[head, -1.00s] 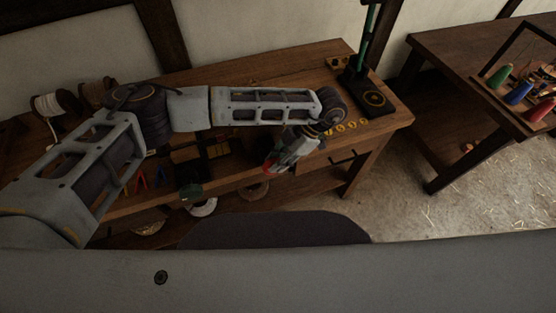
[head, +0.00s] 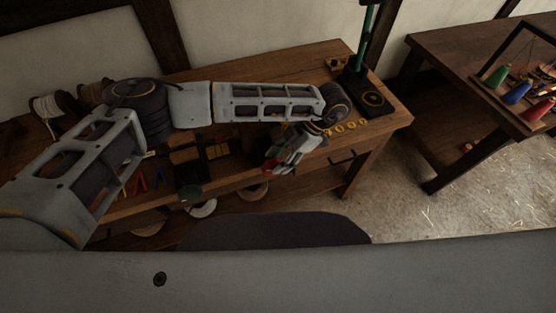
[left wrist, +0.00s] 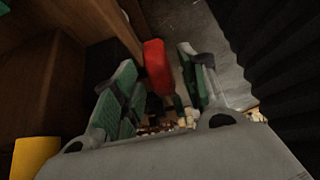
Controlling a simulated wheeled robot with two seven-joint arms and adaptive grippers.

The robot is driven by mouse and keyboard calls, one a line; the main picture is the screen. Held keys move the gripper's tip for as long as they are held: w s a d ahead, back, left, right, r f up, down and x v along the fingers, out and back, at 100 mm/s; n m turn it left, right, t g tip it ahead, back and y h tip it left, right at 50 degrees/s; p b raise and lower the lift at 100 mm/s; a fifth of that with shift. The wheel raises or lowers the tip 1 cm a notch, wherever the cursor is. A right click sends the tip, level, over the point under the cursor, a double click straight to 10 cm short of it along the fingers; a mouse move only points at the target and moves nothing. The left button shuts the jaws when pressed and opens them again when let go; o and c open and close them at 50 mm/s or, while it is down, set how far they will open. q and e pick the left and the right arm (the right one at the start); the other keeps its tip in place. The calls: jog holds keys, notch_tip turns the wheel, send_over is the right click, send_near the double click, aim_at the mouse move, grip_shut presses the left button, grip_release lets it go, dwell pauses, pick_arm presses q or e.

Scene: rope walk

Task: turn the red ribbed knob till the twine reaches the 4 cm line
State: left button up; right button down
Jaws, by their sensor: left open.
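The red knob (left wrist: 156,66) shows in the left wrist view as a red block between the finger ends of my left gripper (left wrist: 157,80). The gripper's green-padded fingers are apart, with a gap on each side of the knob. In the head view my left gripper (head: 286,153) hangs at the bench's front edge, with a small red patch beside its fingers. The knob's ribs are too blurred to tell. I cannot make out the twine or the 4 cm line; my left arm covers much of the bench. My right gripper does not show.
The wooden bench (head: 245,70) carries spools (head: 50,104) at the left and a black stand with a green post (head: 368,95) at the right. A second table (head: 440,60) with coloured cones stands right, across open floor.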

pick_arm(q)
jog(key=v, duration=1)
jog(key=shift+d+r, duration=0.15)
jog(key=shift+r, duration=0.15)
jog(key=shift+w, duration=0.1)
